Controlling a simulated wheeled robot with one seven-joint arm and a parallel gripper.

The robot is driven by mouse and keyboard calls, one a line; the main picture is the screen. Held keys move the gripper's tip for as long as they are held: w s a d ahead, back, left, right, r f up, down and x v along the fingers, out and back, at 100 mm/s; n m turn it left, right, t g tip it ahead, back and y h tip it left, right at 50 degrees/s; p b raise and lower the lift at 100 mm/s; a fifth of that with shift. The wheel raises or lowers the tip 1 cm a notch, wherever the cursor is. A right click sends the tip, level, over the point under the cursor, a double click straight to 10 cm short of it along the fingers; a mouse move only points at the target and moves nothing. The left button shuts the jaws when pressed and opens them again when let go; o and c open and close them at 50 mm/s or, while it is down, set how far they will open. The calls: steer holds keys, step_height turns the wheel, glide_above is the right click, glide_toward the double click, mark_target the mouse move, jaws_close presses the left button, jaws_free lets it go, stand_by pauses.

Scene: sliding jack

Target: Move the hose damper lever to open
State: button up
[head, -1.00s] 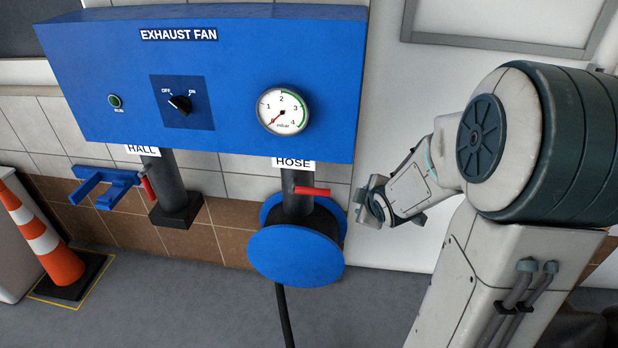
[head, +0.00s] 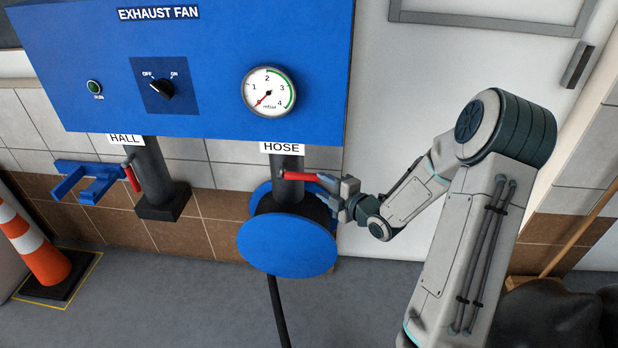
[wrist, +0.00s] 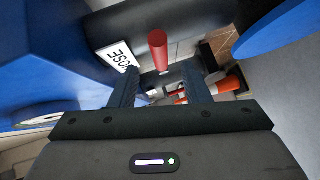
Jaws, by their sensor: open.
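The hose damper lever (head: 302,176) is a red handle on the dark pipe (head: 287,163) under the HOSE label (head: 282,147). It points right, roughly level, across the pipe. My gripper (head: 335,192) is open at the lever's free end, on its right side. In the wrist view the lever (wrist: 158,50) shows nearly end-on, between the lines of my two spread fingers (wrist: 162,76). I cannot tell whether either finger touches it.
A blue hose reel (head: 287,243) sits just below the lever. The blue EXHAUST FAN box (head: 220,110) is above, with a gauge (head: 269,91) reading low and a knob (head: 161,88). The HALL lever (head: 131,178) hangs down at left, near a cone (head: 30,245).

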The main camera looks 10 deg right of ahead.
mark_target(312, 180)
steer(key=x, duration=0.7)
steer(key=shift+w+a+f, duration=0.1)
steer(key=shift+w, duration=0.2)
jaws_close()
steer(key=shift+f, duration=0.15)
